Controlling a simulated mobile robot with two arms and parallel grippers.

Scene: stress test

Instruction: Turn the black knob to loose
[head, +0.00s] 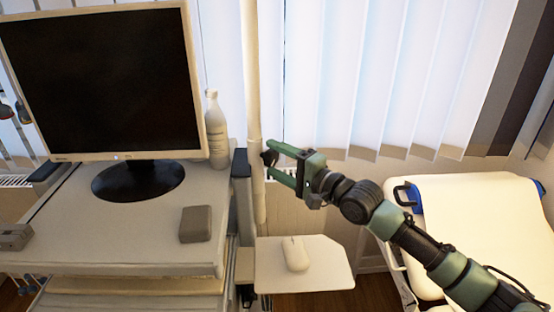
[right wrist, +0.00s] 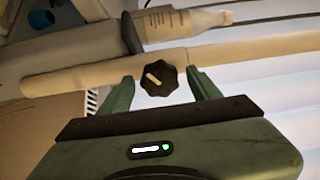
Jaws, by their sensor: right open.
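The black knob (right wrist: 159,78) is a dark, lobed knob with a pale bar mark on its face, mounted on a cream pole. In the right wrist view it sits between the two open green fingers of my right gripper (right wrist: 158,90), with a gap on each side. In the head view the knob (head: 269,157) is a small dark shape on the pole (head: 252,80), at the fingertips of my right gripper (head: 275,163). My left gripper is not in view.
A monitor (head: 104,80) and a grey box (head: 195,224) stand on the cart (head: 100,240) at left, with a white bottle (head: 215,130) behind. A small shelf (head: 325,262) holding a mouse (head: 295,254) lies below my gripper. A cream bed (head: 470,215) is at right.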

